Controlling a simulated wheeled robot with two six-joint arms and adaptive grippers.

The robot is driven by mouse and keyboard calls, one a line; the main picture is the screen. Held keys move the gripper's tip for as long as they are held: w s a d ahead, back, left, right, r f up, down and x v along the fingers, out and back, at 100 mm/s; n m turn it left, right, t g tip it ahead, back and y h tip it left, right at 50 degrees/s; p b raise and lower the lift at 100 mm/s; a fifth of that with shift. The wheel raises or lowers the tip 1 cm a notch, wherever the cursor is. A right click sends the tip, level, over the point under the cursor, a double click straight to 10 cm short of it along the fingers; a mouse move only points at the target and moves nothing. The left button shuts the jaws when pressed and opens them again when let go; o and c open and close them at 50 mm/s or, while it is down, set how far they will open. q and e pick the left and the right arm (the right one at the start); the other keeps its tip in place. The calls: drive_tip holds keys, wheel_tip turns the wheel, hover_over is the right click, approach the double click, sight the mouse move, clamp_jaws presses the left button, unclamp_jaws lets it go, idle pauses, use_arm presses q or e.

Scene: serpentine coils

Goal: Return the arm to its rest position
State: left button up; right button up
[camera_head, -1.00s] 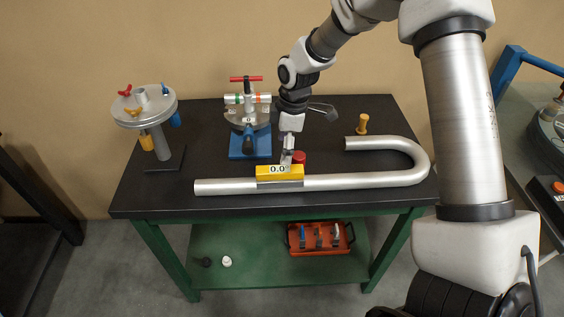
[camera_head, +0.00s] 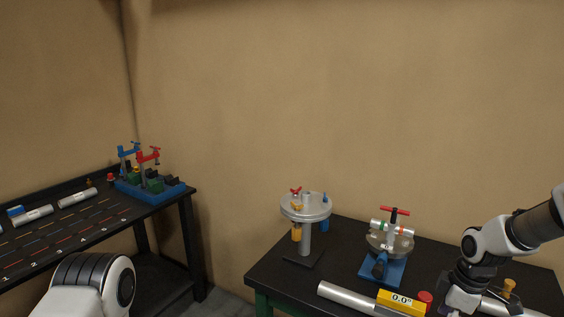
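My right arm comes in from the right edge. Its gripper (camera_head: 459,299) points down over the dark workbench (camera_head: 268,277), beside the red-knobbed end of the yellow digital level (camera_head: 401,300). The level reads 0.0° and sits on the silver pipe (camera_head: 348,297). I cannot tell whether the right fingers are open or shut, or whether they touch the level; the fingertips are small and near the bottom edge. Part of my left arm (camera_head: 84,286) shows at the lower left; its gripper is out of view.
A round tool stand (camera_head: 306,208) and a blue-based clamp fixture (camera_head: 388,245) stand at the bench's back. A yellow peg (camera_head: 508,287) is beyond the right gripper. A second dark table (camera_head: 60,235) on the left holds silver tubes and a blue tray (camera_head: 153,191).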

drive_tip(key=s+a+f+g+b, duration=0.1)
drive_tip(key=s+f, duration=0.1)
drive_tip(key=f, duration=0.4)
drive_tip(key=s+a+f+g, duration=0.1)
drive_tip(key=s+f+g, duration=0.15)
drive_tip(key=f, duration=0.25)
drive_tip(key=s+a+f+m+g+b, duration=0.1)
drive_tip(key=s+a+f+m+b, duration=0.2)
drive_tip(key=s+f, duration=0.85)
drive_tip(key=s+a+f+m, duration=0.45)
drive_tip(key=s+f, duration=0.35)
drive_tip(key=s, duration=0.7)
use_arm(q)
drive_tip(key=f, duration=0.4)
drive_tip(key=shift+w+f, duration=0.2)
drive_tip(key=shift+w, duration=0.05)
use_arm(e)
drive_tip(key=w+m+t, duration=0.2)
drive_tip(key=w+m+t+h, duration=0.1)
drive_tip(key=w+m, duration=0.1)
drive_tip(key=m, duration=0.1)
drive_tip(key=shift+w+a+r+t, duration=0.1)
drive_tip(key=shift+r+t, duration=0.1)
drive_tip(key=shift+t, duration=0.15)
